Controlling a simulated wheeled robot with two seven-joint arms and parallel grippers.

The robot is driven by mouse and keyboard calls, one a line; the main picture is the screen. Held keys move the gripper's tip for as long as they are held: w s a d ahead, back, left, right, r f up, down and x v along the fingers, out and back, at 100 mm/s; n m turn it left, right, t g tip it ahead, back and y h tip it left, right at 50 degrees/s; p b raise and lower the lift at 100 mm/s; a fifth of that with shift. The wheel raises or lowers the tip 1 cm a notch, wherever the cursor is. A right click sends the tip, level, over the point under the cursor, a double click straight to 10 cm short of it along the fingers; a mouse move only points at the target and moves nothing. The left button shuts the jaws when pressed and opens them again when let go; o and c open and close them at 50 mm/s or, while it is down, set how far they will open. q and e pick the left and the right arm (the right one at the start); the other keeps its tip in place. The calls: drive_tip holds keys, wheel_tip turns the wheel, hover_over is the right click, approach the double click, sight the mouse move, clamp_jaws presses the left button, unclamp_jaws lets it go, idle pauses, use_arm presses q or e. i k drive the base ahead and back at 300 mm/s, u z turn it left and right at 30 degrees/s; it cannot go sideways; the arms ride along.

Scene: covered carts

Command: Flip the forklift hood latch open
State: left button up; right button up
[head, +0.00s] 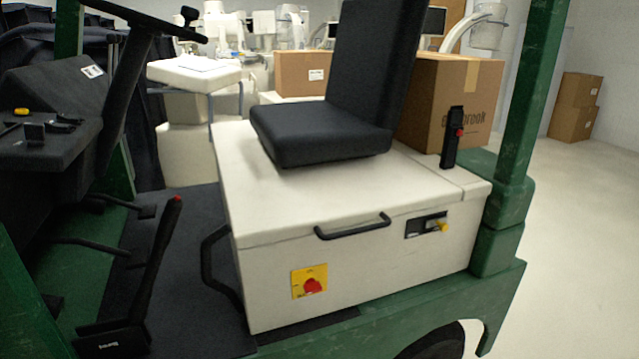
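The forklift hood (290,203) is a white box under the black seat (325,130). It looks shut, its lid edge level along the side. A black handle bar (352,227) is fixed to its near side face. To the right of the handle, a dark recessed plate holds the latch (427,225), with a yellow knob (443,227) at its right end. The latch is small here, and I cannot tell its exact position. Neither of my grippers is in the head view.
A red and yellow switch (310,282) sits low on the hood's side. A green post (520,110) rises right of the latch. A black lever (160,250) and the steering wheel (140,22) stand left. Cardboard boxes (450,100) are behind.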

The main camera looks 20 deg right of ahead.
sight(441, 222)
drive_tip(key=z, duration=1.2)
drive_tip(key=k, duration=1.35)
drive_tip(key=z, duration=0.45)
drive_tip(key=i, duration=0.55)
drive_tip(key=z, duration=1.05)
drive_tip(key=i, duration=0.95)
drive_tip(key=u, duration=0.6)
drive_tip(key=i, duration=0.7)
drive_tip(key=u, duration=0.55)
